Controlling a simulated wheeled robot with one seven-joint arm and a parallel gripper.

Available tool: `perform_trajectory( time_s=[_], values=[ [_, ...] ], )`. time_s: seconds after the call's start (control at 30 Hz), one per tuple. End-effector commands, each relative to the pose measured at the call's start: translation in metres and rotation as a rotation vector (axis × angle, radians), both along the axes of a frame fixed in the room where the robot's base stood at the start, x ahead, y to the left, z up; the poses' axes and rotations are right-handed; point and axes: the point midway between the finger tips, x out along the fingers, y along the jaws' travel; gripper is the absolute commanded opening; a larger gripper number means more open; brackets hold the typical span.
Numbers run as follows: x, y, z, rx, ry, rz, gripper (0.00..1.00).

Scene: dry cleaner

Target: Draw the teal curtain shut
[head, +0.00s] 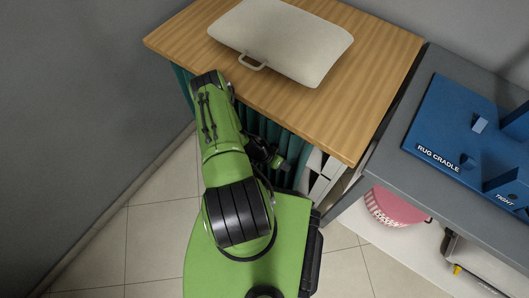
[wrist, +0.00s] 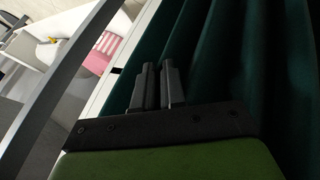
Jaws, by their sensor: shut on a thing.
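The teal curtain (head: 184,86) hangs in folds under the front edge of a wooden counter. Its folds also fill the middle and right of the wrist view (wrist: 215,50). In the head view it reaches from the counter's left end to near my gripper (head: 284,164), and my arm covers part of it. In the wrist view my gripper's fingers (wrist: 160,90) are close together against the curtain near its edge, shut on its cloth. The exact grip point is hidden. To the right of the curtain a gap shows white things (head: 318,165) under the counter.
A beige case-like cushion with a handle (head: 285,40) lies on the wooden counter (head: 370,100). At right stands a grey table (head: 385,165) with a blue rug cradle (head: 450,110). A pink basket (head: 385,207) sits on the shelf below. Tiled floor at left is clear.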

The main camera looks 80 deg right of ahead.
Motion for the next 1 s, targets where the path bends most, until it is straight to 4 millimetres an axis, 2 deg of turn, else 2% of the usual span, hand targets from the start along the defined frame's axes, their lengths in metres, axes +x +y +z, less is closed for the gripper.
perform_trajectory(
  time_s=[0.03, 0.1, 0.3, 0.4, 0.6, 1.0],
  values=[
    [-0.018, -0.009, 0.007, -0.034, 0.015, 0.015, 0.00],
    [-0.032, -0.003, 0.007, -0.035, 0.014, 0.017, 0.00],
    [-0.065, 0.011, 0.006, -0.037, 0.013, 0.021, 0.00],
    [-0.075, 0.015, 0.006, -0.038, 0.012, 0.022, 0.00],
    [-0.083, 0.022, 0.004, -0.031, 0.009, 0.018, 0.00],
    [-0.081, 0.025, 0.002, -0.018, 0.009, 0.010, 0.00]
  ],
)
